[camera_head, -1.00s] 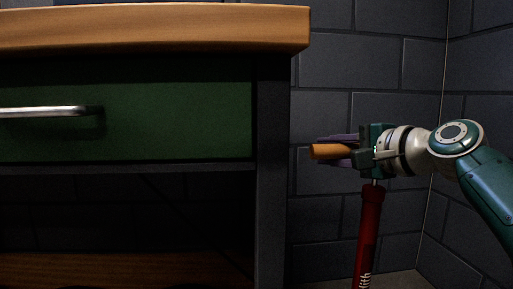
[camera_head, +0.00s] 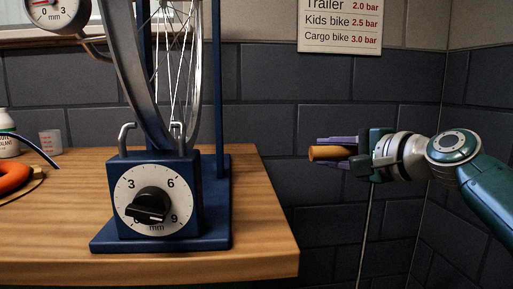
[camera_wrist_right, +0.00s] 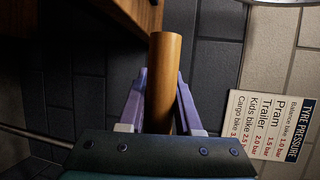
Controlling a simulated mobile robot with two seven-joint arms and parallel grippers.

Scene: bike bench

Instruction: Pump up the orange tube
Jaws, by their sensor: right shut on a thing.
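My right gripper (camera_head: 335,153) is shut on the orange-brown pump handle (camera_head: 326,153), right of the bench. In the right wrist view the handle (camera_wrist_right: 164,80) sits between the two purple fingers. A thin pump rod (camera_head: 366,225) runs down from under the gripper; the red pump body is below the picture. The orange tube (camera_head: 12,178) lies on the bench at the left edge, partly cut off. A dark hose (camera_head: 36,150) with a blue edge comes down beside it. My left gripper is not in view.
A blue wheel stand (camera_head: 185,215) with a dial and a spoked wheel (camera_head: 125,70) stands on the wooden bench (camera_head: 262,240). A small measuring cup (camera_head: 50,142) and a white bottle (camera_head: 6,135) are behind the tube. A tyre pressure sign (camera_head: 340,25) hangs on the wall.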

